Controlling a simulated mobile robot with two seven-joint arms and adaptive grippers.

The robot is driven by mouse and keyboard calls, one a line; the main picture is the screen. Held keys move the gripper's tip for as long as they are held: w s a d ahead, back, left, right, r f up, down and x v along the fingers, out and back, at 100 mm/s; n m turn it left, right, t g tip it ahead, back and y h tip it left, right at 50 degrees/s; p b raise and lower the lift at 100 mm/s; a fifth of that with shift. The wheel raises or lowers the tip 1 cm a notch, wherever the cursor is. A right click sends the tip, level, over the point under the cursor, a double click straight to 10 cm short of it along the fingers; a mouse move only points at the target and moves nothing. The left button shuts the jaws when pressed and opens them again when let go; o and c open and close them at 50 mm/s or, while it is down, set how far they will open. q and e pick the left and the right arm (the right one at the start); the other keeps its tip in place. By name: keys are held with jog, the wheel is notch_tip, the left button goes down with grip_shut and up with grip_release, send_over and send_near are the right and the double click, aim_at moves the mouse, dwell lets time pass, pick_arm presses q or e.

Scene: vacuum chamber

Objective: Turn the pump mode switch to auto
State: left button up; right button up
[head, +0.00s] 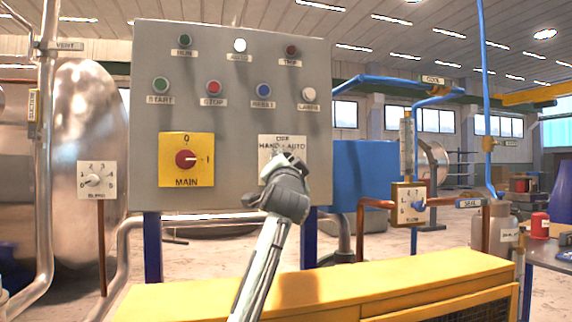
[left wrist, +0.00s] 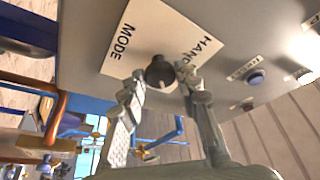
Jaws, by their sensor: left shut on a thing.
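The pump mode switch is a black knob (left wrist: 160,70) on a white plate (head: 283,144) lettered OFF, HAND and AUTO. The plate is on the lower right of the grey panel. My left gripper (head: 284,168) is in front of the plate and hides the knob in the head view. In the left wrist view its two fingers (left wrist: 160,80) are on either side of the knob, shut on it. The word MODE shows on the plate there, with HAND partly covered by a finger. I cannot tell which position the knob points to. My right gripper is not in view.
The grey panel (head: 225,120) also carries a red MAIN switch (head: 186,159) on a yellow plate, with several buttons and lamps above. A yellow cabinet (head: 400,282) stands below the panel. Pipes and a small flow switch (head: 408,204) are at the right.

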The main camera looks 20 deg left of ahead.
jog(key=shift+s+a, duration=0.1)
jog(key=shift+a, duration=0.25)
pick_arm(q)
jog(key=o, duration=1.2)
jog(key=shift+c, duration=0.2)
jog(key=v, duration=1.2)
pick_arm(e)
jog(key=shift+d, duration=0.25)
pick_arm(q)
jog(key=shift+s+f, duration=0.1)
jog(key=shift+f, duration=0.05)
